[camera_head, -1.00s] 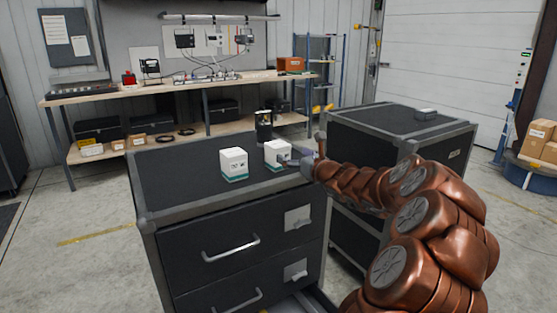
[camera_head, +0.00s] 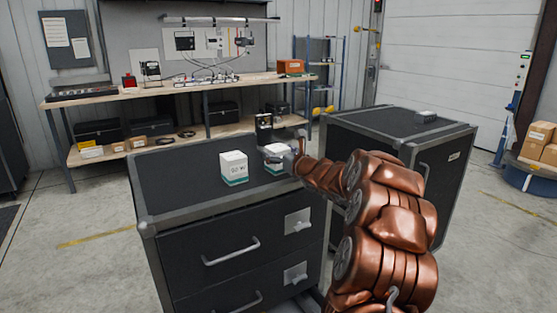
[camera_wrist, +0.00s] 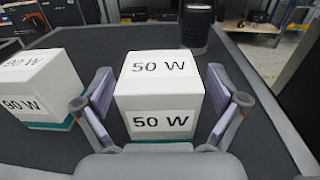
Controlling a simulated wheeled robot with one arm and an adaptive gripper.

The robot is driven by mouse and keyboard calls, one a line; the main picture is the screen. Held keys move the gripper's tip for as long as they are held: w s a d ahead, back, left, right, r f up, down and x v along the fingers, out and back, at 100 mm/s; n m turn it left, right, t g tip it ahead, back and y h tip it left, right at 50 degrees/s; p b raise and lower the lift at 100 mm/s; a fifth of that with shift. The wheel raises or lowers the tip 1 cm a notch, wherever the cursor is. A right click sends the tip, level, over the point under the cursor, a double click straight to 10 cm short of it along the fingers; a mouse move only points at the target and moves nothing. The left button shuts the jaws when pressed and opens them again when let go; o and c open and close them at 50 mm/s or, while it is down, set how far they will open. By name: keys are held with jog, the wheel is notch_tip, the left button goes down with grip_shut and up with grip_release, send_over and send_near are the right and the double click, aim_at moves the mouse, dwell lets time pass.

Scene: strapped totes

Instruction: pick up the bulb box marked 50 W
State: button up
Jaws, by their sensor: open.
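The bulb box marked 50 W (camera_wrist: 160,95) is white with a teal base and stands upright on the dark cabinet top. In the wrist view it sits between the two open fingers of my gripper (camera_wrist: 160,108), with small gaps at its sides. In the head view the 50 W box (camera_head: 271,152) is partly hidden by my gripper (camera_head: 283,156). A second white box marked 90 W (camera_wrist: 32,88) stands to its left. This other box also shows in the head view (camera_head: 234,167).
A dark cylinder (camera_wrist: 196,24) stands behind the 50 W box, near the back edge. It also shows in the head view (camera_head: 263,126). The left part of the cabinet top (camera_head: 175,180) is clear. A second cabinet (camera_head: 375,120) stands to the right with a small grey item (camera_head: 425,116) on it.

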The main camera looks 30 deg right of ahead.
jog(key=c, duration=1.3)
jog(key=shift+r, duration=0.1)
